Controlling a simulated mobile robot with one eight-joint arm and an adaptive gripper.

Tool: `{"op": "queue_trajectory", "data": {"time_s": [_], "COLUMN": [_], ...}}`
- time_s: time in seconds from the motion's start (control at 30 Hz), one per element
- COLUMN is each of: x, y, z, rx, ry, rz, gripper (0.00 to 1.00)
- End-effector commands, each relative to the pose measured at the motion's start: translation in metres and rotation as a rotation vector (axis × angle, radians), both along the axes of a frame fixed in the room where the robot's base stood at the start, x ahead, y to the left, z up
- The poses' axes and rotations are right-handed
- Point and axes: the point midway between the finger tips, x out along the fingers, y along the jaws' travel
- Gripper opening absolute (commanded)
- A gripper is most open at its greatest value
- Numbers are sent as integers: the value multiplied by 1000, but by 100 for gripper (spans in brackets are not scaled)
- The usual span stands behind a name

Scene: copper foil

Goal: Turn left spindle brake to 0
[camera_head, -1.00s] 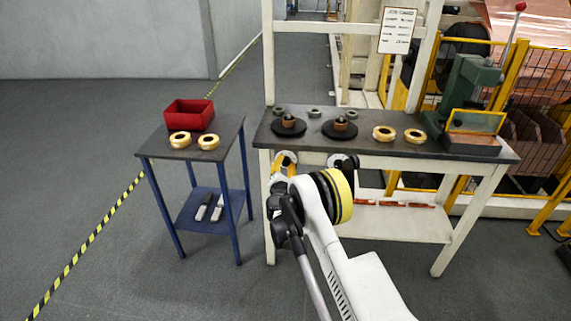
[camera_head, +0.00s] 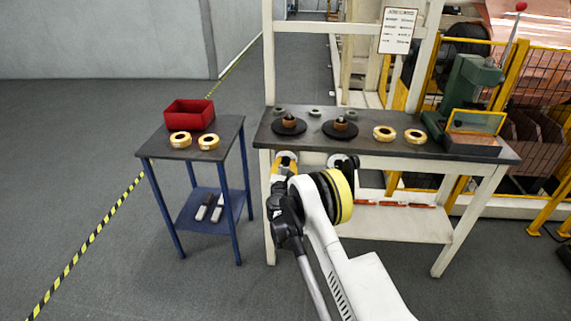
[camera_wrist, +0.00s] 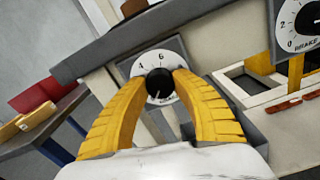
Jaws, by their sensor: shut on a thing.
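The left spindle brake is a white dial plate with a black knob (camera_wrist: 158,88) at its centre, on the front edge of the bench. The 4 and 6 show on its upper part; its lower marks are partly hidden, and I cannot read the setting surely. My gripper (camera_wrist: 162,79), with yellow ribbed fingers, is shut on this knob, one finger on each side. In the head view my gripper (camera_head: 285,167) is at the bench front below the left reel. The right brake dial (camera_wrist: 304,18), reading 0 and 2 at its visible side, is at the upper right of the wrist view.
The bench (camera_head: 385,151) carries black discs with copper coils, several gold rings and a green press (camera_head: 470,95). A blue side table (camera_head: 222,131) with a red bin (camera_head: 189,113) stands to the left. Open floor lies left of that.

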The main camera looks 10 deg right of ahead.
Motion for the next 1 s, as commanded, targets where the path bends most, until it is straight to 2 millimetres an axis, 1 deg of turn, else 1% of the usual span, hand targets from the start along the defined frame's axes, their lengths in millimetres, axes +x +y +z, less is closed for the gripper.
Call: {"op": "queue_trajectory", "data": {"time_s": [0.27,0.3,0.33,0.37,0.63,0.73,0.87,1.0], "x": [1,1,1,0,0,-5,-24,-55], "y": [-1,-1,-1,-1,0,2,9,19], "z": [1,2,1,1,1,1,1,1], "rx": [-2,-2,-2,-2,0,0,0,0], "ry": [0,0,0,0,-1,0,0,0], "rz": [-1,-1,-1,-1,0,1,1,2], "gripper": [1,43,52,56,56,56,56,56]}}
